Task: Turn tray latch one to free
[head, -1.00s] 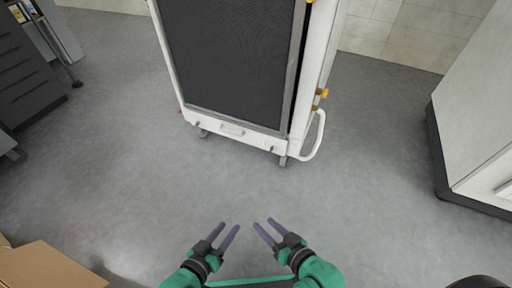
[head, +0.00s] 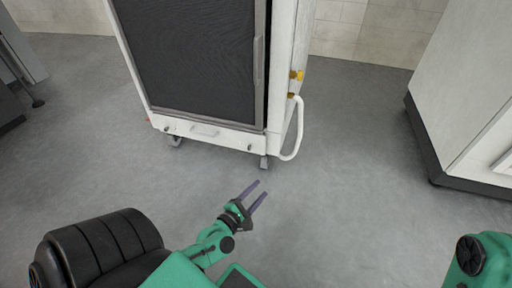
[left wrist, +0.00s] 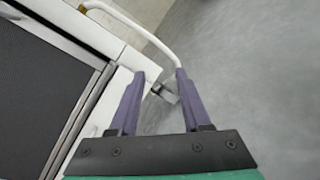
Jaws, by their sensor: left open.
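The white cabinet (head: 284,90) with a dark mesh front panel (head: 195,60) stands ahead of me. Its white bottom strip holds a small pull (head: 205,132) with a small dark knob on the left (head: 167,128) and another on the right (head: 249,147). Which of these, if any, is tray latch one I cannot tell. My left gripper (head: 257,191) is open and empty, over the floor in front of the cabinet's lower right corner. In the left wrist view its fingers (left wrist: 160,75) point at that corner and a caster (left wrist: 164,92). My right gripper is out of view.
A white tube handle (head: 298,130) sticks out from the cabinet's right side, below yellow fittings (head: 296,75). A large pale unit (head: 440,95) with a dark base stands at the right. Grey floor (head: 350,190) lies open between them.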

